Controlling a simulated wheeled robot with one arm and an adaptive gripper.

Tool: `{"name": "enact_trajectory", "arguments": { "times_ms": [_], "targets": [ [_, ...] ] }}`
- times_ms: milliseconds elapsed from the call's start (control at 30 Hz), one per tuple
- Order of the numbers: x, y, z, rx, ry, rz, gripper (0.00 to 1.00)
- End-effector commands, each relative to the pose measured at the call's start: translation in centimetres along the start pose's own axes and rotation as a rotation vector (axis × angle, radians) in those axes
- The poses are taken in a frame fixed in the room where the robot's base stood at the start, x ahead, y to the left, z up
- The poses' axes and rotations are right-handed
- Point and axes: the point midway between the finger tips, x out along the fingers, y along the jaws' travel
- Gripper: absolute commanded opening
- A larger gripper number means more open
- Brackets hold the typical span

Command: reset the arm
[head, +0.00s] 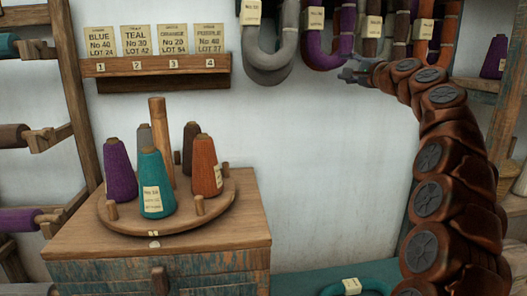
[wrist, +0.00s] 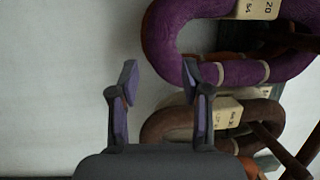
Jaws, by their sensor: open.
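My arm (head: 432,170) rises along the right side of the head view and bends over to the left near the top. My gripper (head: 352,72) is at its end, in front of the wall, close to the hanging yarn hanks. In the wrist view my gripper (wrist: 160,75) is open, with nothing between its fingers. A purple hank (wrist: 177,38) and a brown hank (wrist: 165,128) lie beyond and to the right of the fingers. The right finger overlaps the purple hank in the picture; I cannot tell whether they touch.
A round wooden carousel (head: 165,222) with several yarn cones stands on a chest (head: 230,243) at left. A card rack (head: 165,77) hangs above it. A grey hank (head: 268,62) hangs left of my gripper. A teal hank (head: 375,278) lies low at front. The middle wall area is clear.

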Motion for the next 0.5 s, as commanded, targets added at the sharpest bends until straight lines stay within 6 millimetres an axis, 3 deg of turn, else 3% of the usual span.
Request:
{"name": "enact_trajectory", "arguments": {
  "times_ms": [267, 500],
  "targets": [
    [-1.0, 6.3, 9.4, -0.112, -0.187, 0.231, 0.47],
    [-4.9, 12.7, 17.3, -0.242, -0.356, 0.436, 0.47]
  ]
}}
